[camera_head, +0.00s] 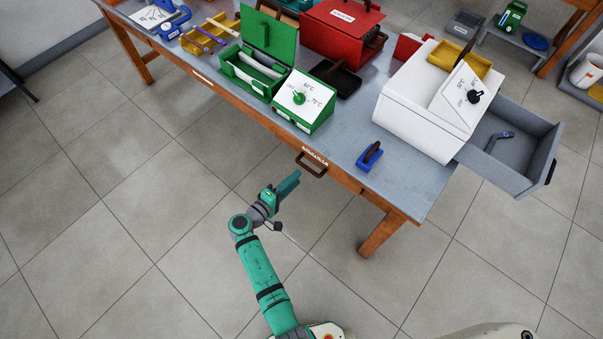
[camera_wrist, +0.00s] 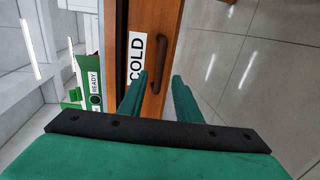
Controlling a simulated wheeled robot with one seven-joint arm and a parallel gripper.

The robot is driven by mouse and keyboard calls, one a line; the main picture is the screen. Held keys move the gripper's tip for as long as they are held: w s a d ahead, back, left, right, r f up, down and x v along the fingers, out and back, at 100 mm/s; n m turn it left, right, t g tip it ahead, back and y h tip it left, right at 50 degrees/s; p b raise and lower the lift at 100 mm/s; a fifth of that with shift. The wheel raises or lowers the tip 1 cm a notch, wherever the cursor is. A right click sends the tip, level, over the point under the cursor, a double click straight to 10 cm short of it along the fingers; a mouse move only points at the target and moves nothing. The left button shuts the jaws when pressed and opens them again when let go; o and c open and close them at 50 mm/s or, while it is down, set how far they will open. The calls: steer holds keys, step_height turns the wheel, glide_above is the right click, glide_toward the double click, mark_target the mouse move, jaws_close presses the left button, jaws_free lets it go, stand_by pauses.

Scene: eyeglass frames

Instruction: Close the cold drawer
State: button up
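The wooden drawer front (camera_wrist: 145,55) carries a white COLD label (camera_wrist: 136,58) and a dark handle (camera_wrist: 160,62) in the wrist view. In the head view the handle (camera_head: 311,165) is on the table's front edge. The front looks about flush with the table there; I cannot tell whether a small gap remains. My gripper (camera_head: 291,183) is in front of the table, a little below and left of the handle. In the wrist view my gripper (camera_wrist: 158,80) has its two green fingers apart, with nothing between them, and points toward the front, apart from the handle.
A grey drawer (camera_head: 513,147) stands pulled out of the white box (camera_head: 425,105) at right, with a small tool (camera_head: 498,141) inside. Green boxes (camera_head: 305,100), a red case (camera_head: 340,30) and a blue-based block (camera_head: 370,157) are on the table. The floor before it is clear.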

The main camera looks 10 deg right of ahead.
steer(key=shift+v, duration=1.4)
steer(key=s+a+f+y, duration=0.3)
steer(key=s+f+y, duration=0.15)
steer(key=s, duration=0.45)
steer(key=s+a+f+y, duration=0.25)
steer(key=s+f, duration=0.25)
steer(key=s, duration=0.3)
steer(key=s+a+r+m+y, duration=0.25)
steer(key=s+r+y, duration=0.2)
steer(key=s, duration=0.45)
steer(key=s+d+r+m+t, duration=0.1)
steer(key=s+r, duration=0.4)
steer(key=r, duration=0.7)
steer(key=s+d+r+m+t, duration=0.1)
steer(key=s+r+m+t, duration=0.3)
steer(key=r, duration=0.9)
steer(key=shift+s+r+t+y, duration=0.3)
steer(key=shift+s+r+y, duration=0.05)
steer(key=shift+s+y, duration=0.1)
steer(key=shift+d, duration=0.1)
